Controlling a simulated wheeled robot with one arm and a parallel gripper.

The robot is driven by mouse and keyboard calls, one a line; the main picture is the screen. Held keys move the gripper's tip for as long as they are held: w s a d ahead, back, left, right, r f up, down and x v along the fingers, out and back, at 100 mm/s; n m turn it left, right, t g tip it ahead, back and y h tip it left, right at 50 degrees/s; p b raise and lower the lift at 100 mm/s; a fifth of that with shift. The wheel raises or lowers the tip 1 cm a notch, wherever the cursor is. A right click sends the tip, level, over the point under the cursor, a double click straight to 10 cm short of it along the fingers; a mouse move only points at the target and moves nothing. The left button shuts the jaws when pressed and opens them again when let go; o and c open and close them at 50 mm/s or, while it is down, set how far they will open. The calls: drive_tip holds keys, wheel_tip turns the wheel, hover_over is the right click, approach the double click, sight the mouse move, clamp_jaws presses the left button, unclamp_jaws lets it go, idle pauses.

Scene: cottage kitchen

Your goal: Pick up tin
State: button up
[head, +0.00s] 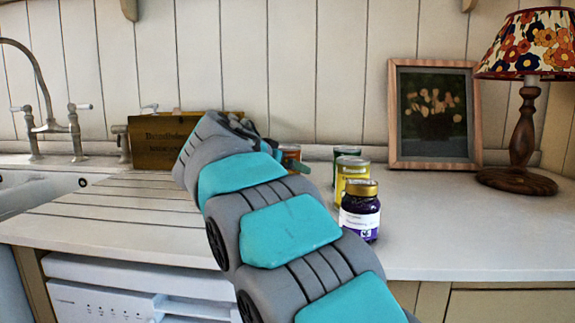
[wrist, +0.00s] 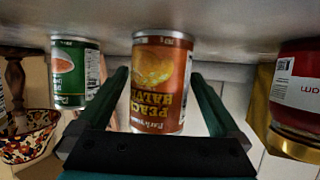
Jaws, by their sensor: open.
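The wrist view is upside down, with the countertop at the top. In it an orange-brown peach halves tin (wrist: 160,66) stands upright between the two dark green fingers of my gripper (wrist: 160,80). The fingers are open, one on each side, with a gap visible to the tin's left and right. In the head view a bit of this orange tin (head: 290,152) shows behind my arm, which hides most of my gripper. A green tin (wrist: 72,75) stands to the left in the wrist view. In the head view a green tin (head: 347,151) stands behind a yellow tin (head: 352,178).
A dark purple jar (head: 360,220) with a gold lid stands in front of the yellow tin. A red jam jar (wrist: 298,90) is close on the right in the wrist view. A picture frame (head: 434,115), lamp (head: 525,120), wooden box (head: 165,142) and sink (head: 40,185) stand around. The counter's right front is clear.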

drive_tip(key=shift+w+d, duration=0.1)
drive_tip(key=shift+w, duration=0.1)
clamp_jaws()
idle(0.7)
